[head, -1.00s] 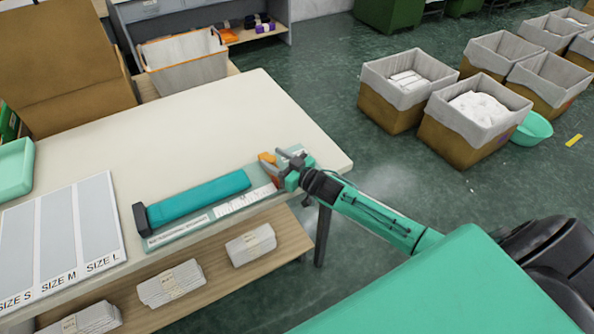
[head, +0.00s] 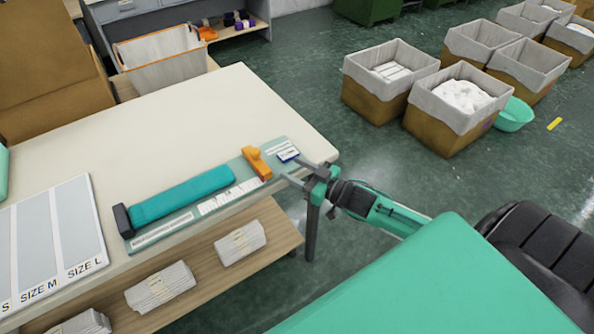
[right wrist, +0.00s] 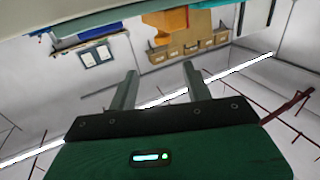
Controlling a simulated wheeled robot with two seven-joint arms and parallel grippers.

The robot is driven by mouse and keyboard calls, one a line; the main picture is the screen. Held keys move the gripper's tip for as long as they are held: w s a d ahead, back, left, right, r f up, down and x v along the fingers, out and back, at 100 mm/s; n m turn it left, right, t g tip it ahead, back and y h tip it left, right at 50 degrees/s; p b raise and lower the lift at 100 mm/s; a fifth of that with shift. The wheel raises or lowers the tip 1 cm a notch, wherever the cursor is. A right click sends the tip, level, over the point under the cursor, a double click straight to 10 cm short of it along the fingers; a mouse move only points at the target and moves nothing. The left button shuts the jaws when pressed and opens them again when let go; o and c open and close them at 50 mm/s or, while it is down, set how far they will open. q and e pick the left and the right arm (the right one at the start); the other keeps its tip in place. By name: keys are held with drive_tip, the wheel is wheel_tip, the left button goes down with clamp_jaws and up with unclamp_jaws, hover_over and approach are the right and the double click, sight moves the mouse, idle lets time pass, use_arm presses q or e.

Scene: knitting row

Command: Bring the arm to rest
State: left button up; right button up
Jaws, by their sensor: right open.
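My right gripper (head: 300,177) is open and empty at the table's front right corner, beside the measuring board. In the right wrist view its two fingers (right wrist: 160,90) stand apart with nothing between them. The orange block (head: 257,163) sits on the board, just left of the gripper and apart from it; an orange piece (right wrist: 166,22) also shows in the right wrist view. A teal bar (head: 182,196) with a dark end lies along the board (head: 165,230). My left gripper is not in view.
The cream table (head: 200,115) has a wide bare area behind the board. A size mat (head: 45,235) lies at left. Folded bundles (head: 240,243) rest on the shelf below. Lined boxes (head: 458,108) and a teal basin (head: 514,115) stand on the floor at right.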

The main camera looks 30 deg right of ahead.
idle(0.5)
drive_tip(key=s+a+f+m+g+h, duration=0.3)
drive_tip(key=s+a+f+g+h, duration=0.25)
drive_tip(key=s, duration=0.45)
drive_tip(key=s+a+g+h, duration=0.25)
drive_tip(key=s+g, duration=0.45)
drive_tip(key=s, duration=0.9)
wheel_tip(320, 180, down, 32)
drive_tip(key=s+g, duration=0.2)
drive_tip(key=s+d+f, duration=0.3)
drive_tip(key=s+f, duration=1.5)
drive_tip(key=f, duration=0.1)
drive_tip(key=shift+s+n+g+y, duration=0.3)
drive_tip(key=shift+s+g, duration=0.05)
drive_tip(key=shift+g, duration=0.1)
